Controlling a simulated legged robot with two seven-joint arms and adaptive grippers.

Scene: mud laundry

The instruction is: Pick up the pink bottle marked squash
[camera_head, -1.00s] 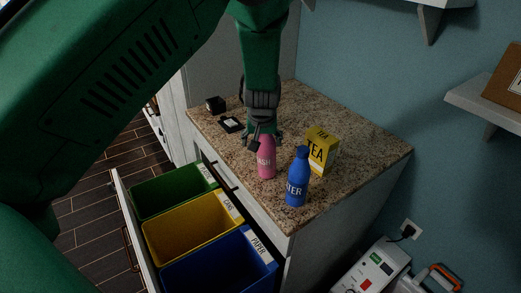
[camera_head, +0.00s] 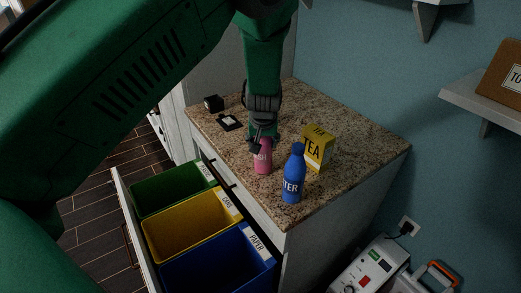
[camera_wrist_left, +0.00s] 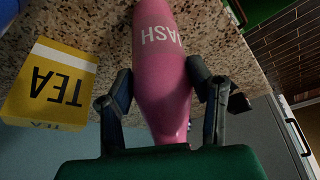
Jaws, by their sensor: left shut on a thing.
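The pink bottle (camera_head: 263,160) is upright on the granite counter (camera_head: 345,145) in the head view, its upper part covered by my left gripper (camera_head: 262,140). In the left wrist view the pink bottle (camera_wrist_left: 160,70) fills the middle, with the letters "ASH" readable on it. The fingers of my left gripper (camera_wrist_left: 165,100) are on both sides of the bottle's narrower part, shut on it. I cannot tell whether the bottle's base touches the counter. My right gripper is not in view.
A blue bottle (camera_head: 293,178) stands close to the right of the pink one. A yellow tea box (camera_head: 318,148) is behind it, also in the left wrist view (camera_wrist_left: 50,85). An open drawer with green (camera_head: 165,190), yellow (camera_head: 185,235) and blue (camera_head: 205,275) bins lies in front.

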